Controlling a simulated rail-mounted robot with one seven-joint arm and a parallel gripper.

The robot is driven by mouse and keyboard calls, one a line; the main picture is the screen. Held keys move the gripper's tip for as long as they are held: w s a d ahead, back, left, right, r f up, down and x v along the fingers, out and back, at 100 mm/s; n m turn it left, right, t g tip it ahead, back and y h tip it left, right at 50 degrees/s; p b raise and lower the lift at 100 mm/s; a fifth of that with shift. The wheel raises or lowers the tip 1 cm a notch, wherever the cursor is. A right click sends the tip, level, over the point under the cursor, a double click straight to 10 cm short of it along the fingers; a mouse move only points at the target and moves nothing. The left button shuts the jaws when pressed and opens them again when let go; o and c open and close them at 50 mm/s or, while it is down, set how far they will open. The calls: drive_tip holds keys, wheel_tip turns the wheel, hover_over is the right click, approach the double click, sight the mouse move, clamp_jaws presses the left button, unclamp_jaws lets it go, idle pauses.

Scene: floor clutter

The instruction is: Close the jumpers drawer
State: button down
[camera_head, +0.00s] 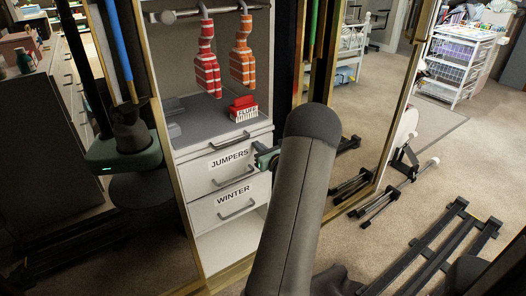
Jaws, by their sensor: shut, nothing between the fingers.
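The jumpers drawer (214,177) is a white drawer front labelled JUMPERS, with a grey bar handle, in the middle of the white wardrobe unit. Its front looks about level with its neighbours; I cannot tell whether a small gap remains. The winter drawer (215,214) is below it, and an unlabelled drawer front with a handle (228,142) is above. My gripper (263,157) shows partly at the right edge of the jumpers drawer, beyond my grey arm. It is shut and empty. My arm hides part of it, and I cannot tell whether it touches the drawer.
Red and orange striped clothes (207,70) hang from a rail above a red-and-white box (243,108). Gold-framed mirrored doors (390,110) flank the unit. A black rail frame (430,250) lies on the carpet at right. A white basket rack (460,65) stands behind.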

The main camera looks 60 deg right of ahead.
drive_tip(key=shift+s, duration=0.1)
drive_tip(key=p+v, duration=0.2)
drive_tip(key=v, duration=1.2)
drive_tip(key=shift+p, duration=0.4)
